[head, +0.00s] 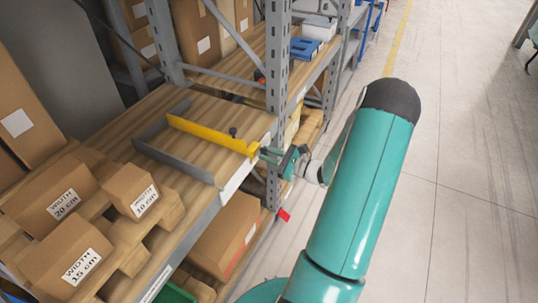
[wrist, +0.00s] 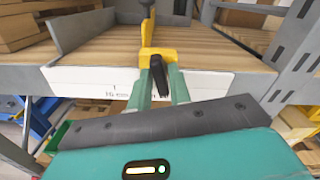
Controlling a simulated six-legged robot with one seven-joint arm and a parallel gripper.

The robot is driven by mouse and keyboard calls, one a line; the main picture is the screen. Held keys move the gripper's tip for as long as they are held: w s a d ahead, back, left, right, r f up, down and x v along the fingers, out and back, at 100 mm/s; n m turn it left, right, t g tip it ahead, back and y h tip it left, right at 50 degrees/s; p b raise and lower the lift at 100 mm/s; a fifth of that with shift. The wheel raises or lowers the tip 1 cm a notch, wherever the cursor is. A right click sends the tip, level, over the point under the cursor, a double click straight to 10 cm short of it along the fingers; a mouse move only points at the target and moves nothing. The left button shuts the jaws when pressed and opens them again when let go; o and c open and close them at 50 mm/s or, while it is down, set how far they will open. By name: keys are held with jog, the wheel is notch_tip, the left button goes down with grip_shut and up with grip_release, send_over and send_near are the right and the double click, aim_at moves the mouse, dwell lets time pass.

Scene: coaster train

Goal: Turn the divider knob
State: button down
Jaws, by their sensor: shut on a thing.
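The yellow divider (head: 205,133) stands on the wooden shelf between grey side walls, and its front end (wrist: 160,54) shows in the wrist view. A black knob (wrist: 158,76) sits at this front end, at the shelf's edge. My gripper (head: 264,153) is at the shelf's front edge; in the wrist view its green fingers (wrist: 159,85) are shut on the black knob, one on each side. The fingers partly hide the knob, so its turn angle is hard to tell. A second small black knob (head: 233,131) stands up from the divider farther back.
Cartons with width labels (head: 133,189) stand on the shelf at left. A grey rack post (head: 277,70) rises close beside my gripper. A blue bin (head: 305,47) is on the shelf beyond. The floor at right is clear.

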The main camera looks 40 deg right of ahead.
jog(key=shift+d+m, duration=0.1)
jog(key=shift+m, duration=1.1)
jog(key=shift+s, duration=0.1)
jog(key=c, duration=1.4)
grip_release()
jog(key=shift+c, duration=0.2)
jog(key=v, duration=1.3)
jog(key=shift+s, duration=0.35)
